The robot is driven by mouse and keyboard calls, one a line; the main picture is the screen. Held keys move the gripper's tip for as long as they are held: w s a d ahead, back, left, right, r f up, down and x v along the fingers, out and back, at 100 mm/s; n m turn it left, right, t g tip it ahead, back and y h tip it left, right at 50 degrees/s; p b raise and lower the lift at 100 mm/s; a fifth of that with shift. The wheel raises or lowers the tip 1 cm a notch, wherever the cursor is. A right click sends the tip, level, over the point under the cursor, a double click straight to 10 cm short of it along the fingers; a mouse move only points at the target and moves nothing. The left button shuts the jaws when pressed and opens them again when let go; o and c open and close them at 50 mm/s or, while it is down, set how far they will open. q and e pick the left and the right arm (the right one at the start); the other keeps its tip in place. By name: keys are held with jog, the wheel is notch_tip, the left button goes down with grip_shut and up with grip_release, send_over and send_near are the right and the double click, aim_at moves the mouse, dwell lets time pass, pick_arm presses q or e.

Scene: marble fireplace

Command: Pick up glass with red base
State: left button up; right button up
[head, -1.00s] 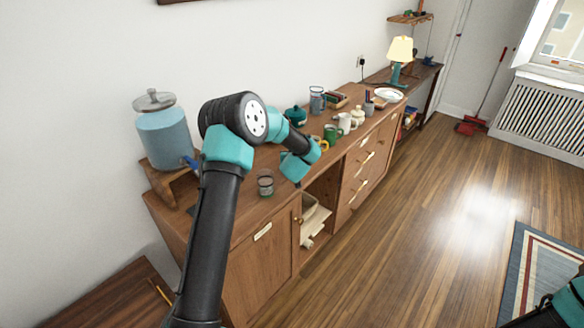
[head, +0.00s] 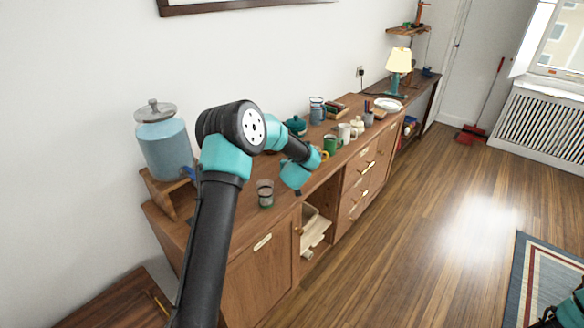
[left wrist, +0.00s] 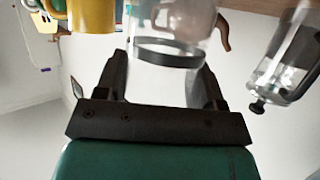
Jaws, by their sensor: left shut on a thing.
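In the left wrist view my left gripper (left wrist: 165,80) is shut on a clear glass (left wrist: 175,85). The glass stands between the two dark fingers and has a dark band around it. I cannot make out a red base on it. In the head view my left wrist hangs over the cabinet, and its fingers and the held glass are hidden behind the arm. Another clear glass (head: 265,193), with a greenish base, stands on the cabinet left of my wrist. My right gripper is not in view; only part of my right arm shows at the lower right edge.
The wooden cabinet (head: 262,275) holds a blue water dispenser (head: 164,145) at its left end. Green (head: 330,145) and white (head: 344,132) mugs stand beyond my wrist. The wrist view shows a yellow mug (left wrist: 92,15) and a clear press-like vessel (left wrist: 285,60) close by.

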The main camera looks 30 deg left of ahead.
pick_arm(q)
jog(key=s+f+v, duration=0.1)
jog(key=f+v, duration=0.1)
jog(key=v, duration=1.4)
jog(key=shift+s+d+f, duration=0.2)
jog(key=shift+d+f, duration=0.05)
jog(key=shift+f, duration=0.15)
jog(key=shift+s, duration=0.1)
